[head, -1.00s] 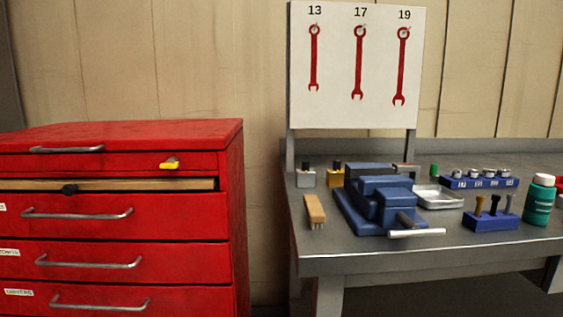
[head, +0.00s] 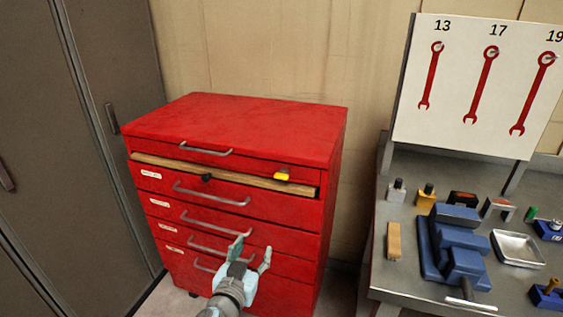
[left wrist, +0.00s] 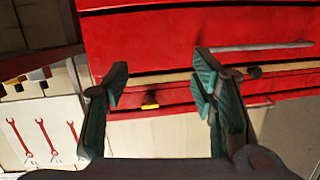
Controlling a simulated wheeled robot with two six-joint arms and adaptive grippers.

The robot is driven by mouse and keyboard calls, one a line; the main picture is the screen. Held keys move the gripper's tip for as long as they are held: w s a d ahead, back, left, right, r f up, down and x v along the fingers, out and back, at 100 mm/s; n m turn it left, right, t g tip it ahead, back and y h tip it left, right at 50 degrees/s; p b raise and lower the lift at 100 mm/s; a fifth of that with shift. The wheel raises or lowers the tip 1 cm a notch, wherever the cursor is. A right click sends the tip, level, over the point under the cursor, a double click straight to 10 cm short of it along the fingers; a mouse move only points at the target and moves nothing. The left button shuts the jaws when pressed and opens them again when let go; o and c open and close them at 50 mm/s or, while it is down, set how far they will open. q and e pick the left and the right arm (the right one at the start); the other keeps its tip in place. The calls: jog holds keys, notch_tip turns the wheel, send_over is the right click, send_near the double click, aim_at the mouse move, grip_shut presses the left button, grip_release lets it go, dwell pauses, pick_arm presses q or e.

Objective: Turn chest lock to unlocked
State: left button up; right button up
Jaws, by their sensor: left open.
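The red chest (head: 240,125) stands left of centre in the head view. A small yellow lock piece (head: 282,174) sits at the right of its top drawer front, lying roughly sideways; it also shows as a yellow piece in the left wrist view (left wrist: 150,106), between the fingers in the picture. A black knob (head: 207,178) sits on a tan strip (head: 230,178) below that drawer. My left gripper (head: 253,249) is open and empty, in front of the lower drawers and below the lock in the head view. Its fingers (left wrist: 160,76) frame the chest front upside down.
A grey workbench (head: 400,270) with a blue vise (head: 460,250) stands on the right, below a wrench board (head: 480,80). Dark cabinets (head: 90,120) stand left of the chest. Bar handles (head: 212,194) stick out from the drawers.

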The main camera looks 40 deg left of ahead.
aim_at(280, 178)
pick_arm(q)
notch_tip(280, 178, up, 12)
jog(key=w+t+p, duration=0.3)
jog(key=shift+h, duration=0.4)
jog(key=x, duration=0.9)
jog(key=f+x, duration=0.1)
jog(key=x, duration=0.3)
jog(key=shift+w+d+p, duration=0.15)
jog(key=shift+w+p, duration=0.15)
pick_arm(e)
jog(key=s+r, duration=0.4)
jog(key=shift+s+r, duration=0.2)
jog(key=shift+s, duration=0.2)
pick_arm(q)
jog(key=c, duration=1.2)
jog(key=shift+o, duration=0.2)
